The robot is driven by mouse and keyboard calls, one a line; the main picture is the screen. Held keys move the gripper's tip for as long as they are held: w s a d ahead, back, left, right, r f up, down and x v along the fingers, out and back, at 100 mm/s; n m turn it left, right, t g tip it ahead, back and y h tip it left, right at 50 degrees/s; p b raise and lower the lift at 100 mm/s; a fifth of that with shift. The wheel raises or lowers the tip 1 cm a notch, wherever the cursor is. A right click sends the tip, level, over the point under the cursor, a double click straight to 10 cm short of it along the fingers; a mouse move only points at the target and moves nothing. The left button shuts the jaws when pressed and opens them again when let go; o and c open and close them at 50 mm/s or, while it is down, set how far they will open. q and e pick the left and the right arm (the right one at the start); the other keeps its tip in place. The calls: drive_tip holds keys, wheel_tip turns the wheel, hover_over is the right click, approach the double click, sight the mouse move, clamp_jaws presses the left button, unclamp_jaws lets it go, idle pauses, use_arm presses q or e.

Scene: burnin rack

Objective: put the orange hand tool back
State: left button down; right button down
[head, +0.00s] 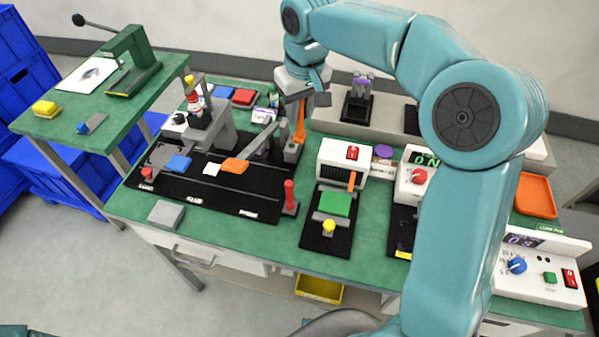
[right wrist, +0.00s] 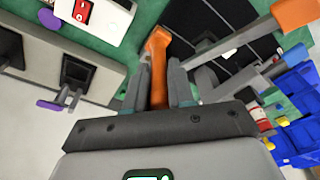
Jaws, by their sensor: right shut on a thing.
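The orange hand tool (head: 300,122) hangs below my right gripper (head: 303,97) in the head view, over the back right part of the black work mat (head: 250,205). In the right wrist view the tool (right wrist: 158,44) stands out between the two fingers of my right gripper (right wrist: 157,84), which is shut on it. Its wider end points away from the palm. The tool's lower end is close to a grey fixture (head: 291,151); I cannot tell whether they touch. My left gripper is not in view.
A lever with an orange end (head: 234,166) lies just left of the tool. A white box with a red switch (head: 340,160) stands to the right. A raised back shelf (head: 385,119) carries a purple-topped item (head: 360,86). A red post (head: 290,196) stands in front.

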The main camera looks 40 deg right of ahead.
wheel_tip(320, 180, down, 17)
drive_tip(key=shift+w+b, duration=0.15)
drive_tip(key=shift+b, duration=0.15)
drive_tip(key=shift+a, duration=0.1)
drive_tip(key=shift+f+b, duration=0.2)
drive_tip(key=shift+b, duration=0.1)
drive_tip(key=c, duration=1)
unclamp_jaws()
drive_tip(key=shift+r, duration=0.1)
